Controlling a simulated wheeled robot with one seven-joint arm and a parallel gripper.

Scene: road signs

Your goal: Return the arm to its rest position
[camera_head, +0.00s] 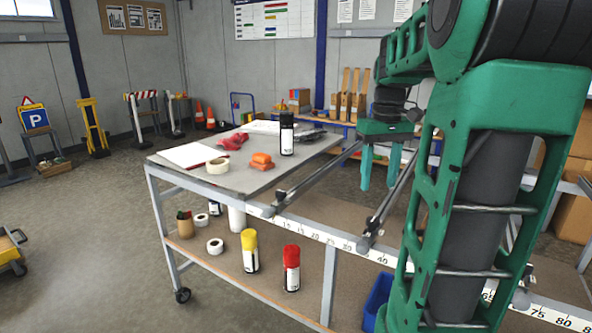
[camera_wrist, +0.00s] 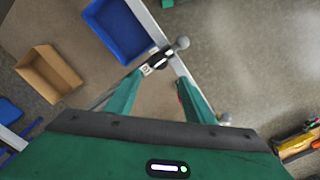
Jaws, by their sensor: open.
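My gripper (camera_head: 380,168) is at the end of my green arm, right of the grey tabletop in the head view. Its two green fingers point down and stand apart, with nothing between them. In the wrist view my gripper (camera_wrist: 158,92) is also open and empty, above the cart's lower level and edge rail. My arm fills the right side of the head view and hides part of the cart.
The grey tabletop (camera_head: 262,178) holds a black spray can (camera_head: 286,135), a tape roll (camera_head: 217,166), an orange object (camera_head: 262,160) and red gloves (camera_head: 233,141). Yellow (camera_head: 250,251) and red (camera_head: 291,268) cans stand below. A blue bin (camera_wrist: 118,30) lies near my fingers in the wrist view.

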